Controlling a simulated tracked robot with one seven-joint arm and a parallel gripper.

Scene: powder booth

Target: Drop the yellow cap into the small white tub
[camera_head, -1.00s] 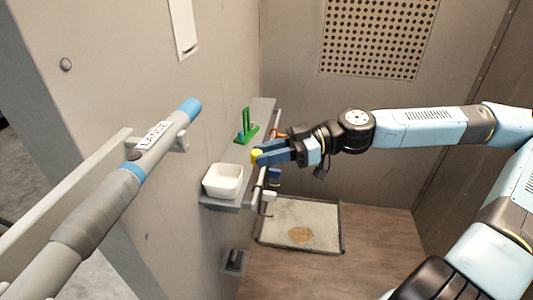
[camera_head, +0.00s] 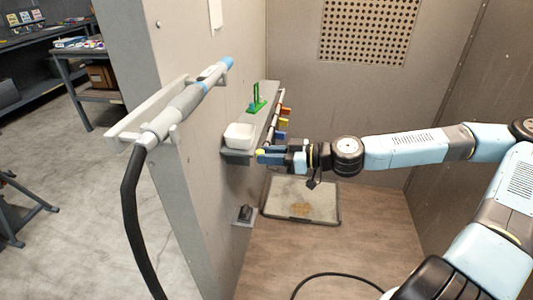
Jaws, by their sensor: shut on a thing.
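The small white tub (camera_head: 240,136) stands on the near end of a narrow grey shelf on the left wall. My gripper (camera_head: 264,156) reaches in from the right and points left. It is shut on the yellow cap (camera_head: 261,155), a small yellow spot at its fingertips. The cap is just right of the tub in the picture and slightly lower. I cannot tell the gap in depth between cap and tub. The inside of the tub is barely visible.
A green stand (camera_head: 257,100) is on the shelf (camera_head: 268,117) behind the tub. Several coloured clips hang along the shelf's right edge. A lance (camera_head: 190,98) with a black hose sits on a wall bracket at left. A tray (camera_head: 300,200) lies on the floor below.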

